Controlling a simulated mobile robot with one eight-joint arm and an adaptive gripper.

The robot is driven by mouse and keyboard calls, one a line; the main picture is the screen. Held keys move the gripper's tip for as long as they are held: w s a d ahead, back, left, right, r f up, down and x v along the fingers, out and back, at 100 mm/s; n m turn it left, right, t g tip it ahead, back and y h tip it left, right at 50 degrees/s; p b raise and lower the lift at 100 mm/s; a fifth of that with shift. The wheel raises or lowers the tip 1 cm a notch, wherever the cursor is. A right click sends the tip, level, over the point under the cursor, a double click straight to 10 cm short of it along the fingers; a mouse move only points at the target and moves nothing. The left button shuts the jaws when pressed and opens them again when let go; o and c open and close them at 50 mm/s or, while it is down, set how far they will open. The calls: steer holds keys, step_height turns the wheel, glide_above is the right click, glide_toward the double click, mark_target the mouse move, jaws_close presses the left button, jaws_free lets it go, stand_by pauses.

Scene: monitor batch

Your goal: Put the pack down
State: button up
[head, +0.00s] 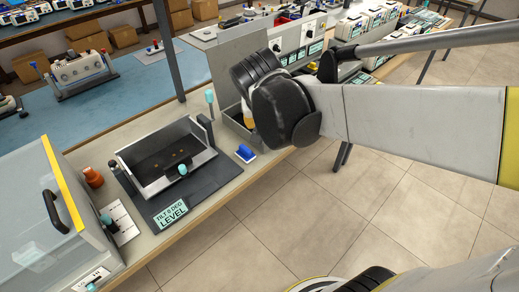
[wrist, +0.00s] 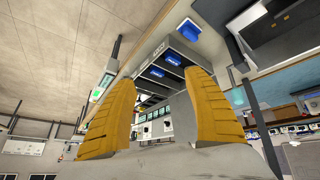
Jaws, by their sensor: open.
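My gripper (wrist: 160,115) shows in the wrist view as two ridged yellow-orange fingers, spread wide with nothing held between them. In the head view my wrist hides most of it; a bit of yellow finger (head: 249,117) shows over a grey bin by the bench edge. No object is plainly marked as the pack. A small blue piece (head: 246,153) lies on the bench between the tray and that bin; it seems to show in the wrist view too (wrist: 187,30). Beyond the fingertips, more blue pieces (wrist: 172,60) sit in a grey slotted holder.
A grey tray (head: 140,187) on a dark base signed "TILT 8 DEG LEVEL" (head: 172,212) has cyan-knobbed posts. A clear-lidded box (head: 35,215) and an orange-brown knob-like piece (head: 93,177) stand left. Instruments (head: 297,38) line the bench behind my wrist.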

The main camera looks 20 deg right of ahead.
steer(key=s+a+n+t+y, duration=0.1)
steer(key=s+a+n+y, duration=0.2)
steer(key=s, duration=1)
steer(key=a+n, duration=0.1)
steer(key=a, duration=0.2)
steer(key=shift+f+t+y, duration=0.3)
steer(key=shift+f+y, duration=0.05)
steer(key=shift+y, duration=0.05)
